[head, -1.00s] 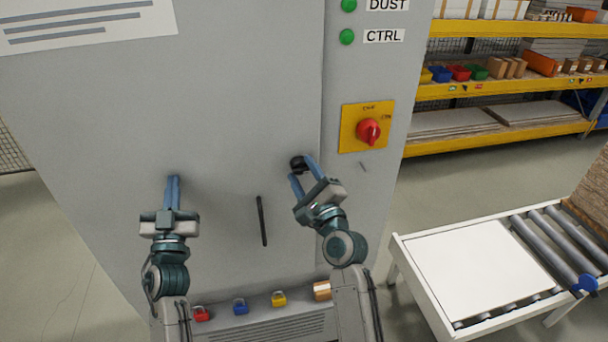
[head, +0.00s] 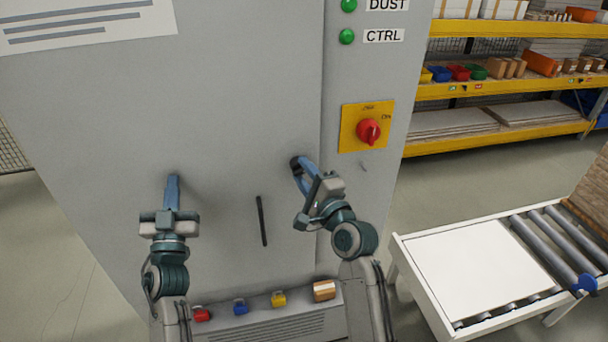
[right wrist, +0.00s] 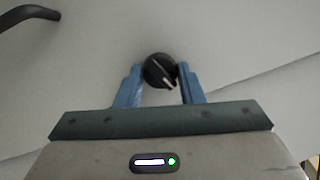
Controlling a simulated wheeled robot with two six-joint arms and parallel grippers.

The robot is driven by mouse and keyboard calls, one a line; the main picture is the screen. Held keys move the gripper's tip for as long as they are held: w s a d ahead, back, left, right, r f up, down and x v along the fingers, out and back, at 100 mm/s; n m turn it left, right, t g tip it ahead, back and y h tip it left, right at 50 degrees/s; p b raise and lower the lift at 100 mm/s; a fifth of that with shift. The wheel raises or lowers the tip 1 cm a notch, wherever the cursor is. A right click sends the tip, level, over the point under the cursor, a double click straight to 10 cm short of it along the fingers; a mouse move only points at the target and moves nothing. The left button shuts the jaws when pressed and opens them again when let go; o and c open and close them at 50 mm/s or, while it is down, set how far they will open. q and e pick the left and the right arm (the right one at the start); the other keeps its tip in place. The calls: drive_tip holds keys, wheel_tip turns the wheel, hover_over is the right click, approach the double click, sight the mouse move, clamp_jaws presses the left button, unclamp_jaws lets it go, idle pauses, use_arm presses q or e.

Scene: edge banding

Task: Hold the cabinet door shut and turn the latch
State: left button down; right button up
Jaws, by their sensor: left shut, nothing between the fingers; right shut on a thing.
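The grey cabinet door (head: 230,110) appears flush with its frame in the head view. My left gripper (head: 173,180) is shut and empty, its fingertips at the door's face on the left. The black round latch (head: 295,162) is near the door's right edge, partly hidden by my fingers. In the right wrist view the latch (right wrist: 156,71) shows a pale line slanting down to the right. My right gripper (head: 300,165) is shut on the latch, one blue finger on each side of it in the right wrist view (right wrist: 160,75).
A black bar handle (head: 262,220) is on the door between my arms. A red rotary switch (head: 368,131) on a yellow plate is right of the latch. Several padlocks and a small box (head: 324,290) sit on a ledge below. A roller table (head: 470,265) stands at right.

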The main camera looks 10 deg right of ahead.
drive_tip(key=n+g, duration=0.1)
drive_tip(key=n, duration=0.2)
drive_tip(key=r+n, duration=0.1)
drive_tip(key=n, duration=0.2)
drive_tip(key=shift+d+n+g, duration=0.1)
drive_tip(key=shift+n+g, duration=0.2)
drive_tip(key=shift+g, duration=0.1)
drive_tip(key=n, duration=0.1)
drive_tip(key=n+g+h, duration=0.1)
drive_tip(key=n, duration=0.2)
drive_tip(key=shift+r+h, duration=0.25)
drive_tip(key=shift+h, duration=0.05)
drive_tip(key=shift+n, duration=0.3)
drive_tip(key=o, duration=1)
drive_tip(key=shift+f+g, duration=0.15)
drive_tip(key=shift+g, duration=0.15)
drive_tip(key=v, duration=1.2)
drive_tip(key=shift+s, duration=0.15)
